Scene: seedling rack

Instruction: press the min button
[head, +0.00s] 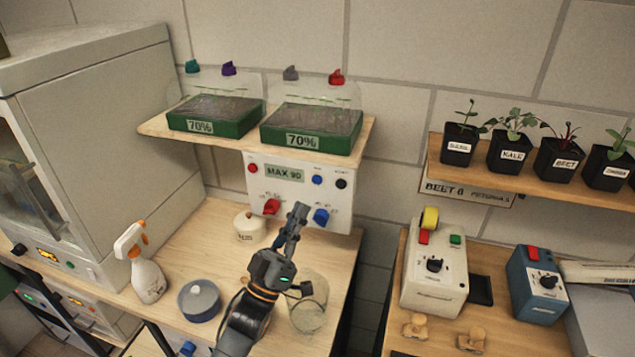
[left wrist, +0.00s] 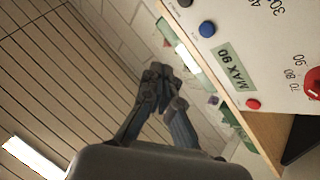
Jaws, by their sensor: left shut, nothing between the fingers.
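The white control panel (head: 260,222) hangs under the shelf and has a green "MAX 90" display (head: 284,173). It carries a small red button (head: 252,168), a small blue button (head: 317,180) and a small black button (head: 341,184). The tiny labels above them are too small to read, so I cannot tell which one is min. Below are a red knob (head: 271,206) and a blue knob (head: 321,216). My left gripper (head: 299,210) is shut and empty, in front of the panel between the knobs. The left wrist view shows the fingers (left wrist: 159,76) beside the panel, apart from the buttons.
Two green seedling trays (head: 225,130) with clear lids stand on the shelf above. Potted seedlings (head: 458,150) line the right shelf.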

